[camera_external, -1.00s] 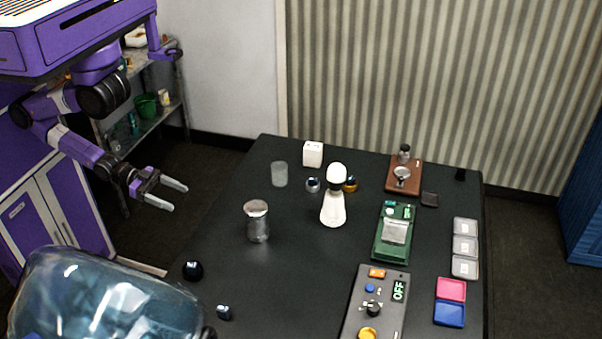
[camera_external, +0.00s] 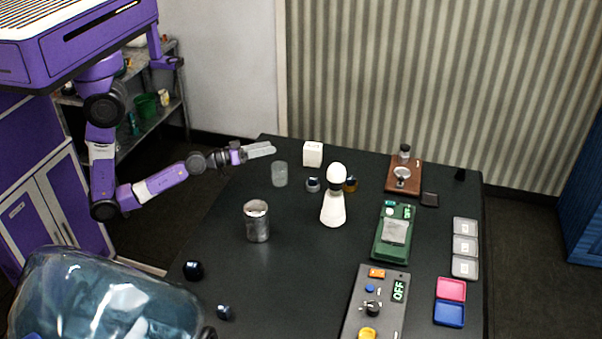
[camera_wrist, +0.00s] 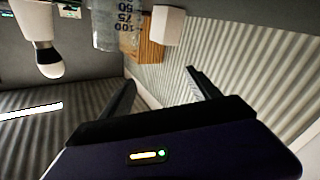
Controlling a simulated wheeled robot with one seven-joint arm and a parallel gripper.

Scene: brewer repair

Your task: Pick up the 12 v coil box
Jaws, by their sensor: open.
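No label that I can read says 12 V, so I cannot tell which box is the coil box. A small white box (camera_external: 313,154) stands at the table's far edge; it also shows at the top of the wrist view (camera_wrist: 168,25). Several grey boxes with pale labels (camera_external: 465,246) line the table's right side, their print too small to read. My gripper (camera_external: 262,149) is open and empty, level with the far left table edge, left of the white box and apart from it. In the wrist view my gripper's fingers (camera_wrist: 160,88) are spread, with nothing between them.
A clear beaker (camera_external: 279,174) stands near my gripper. A green scale (camera_external: 381,245) and grey control unit (camera_external: 355,310) are at right. The table's front middle is mostly clear.

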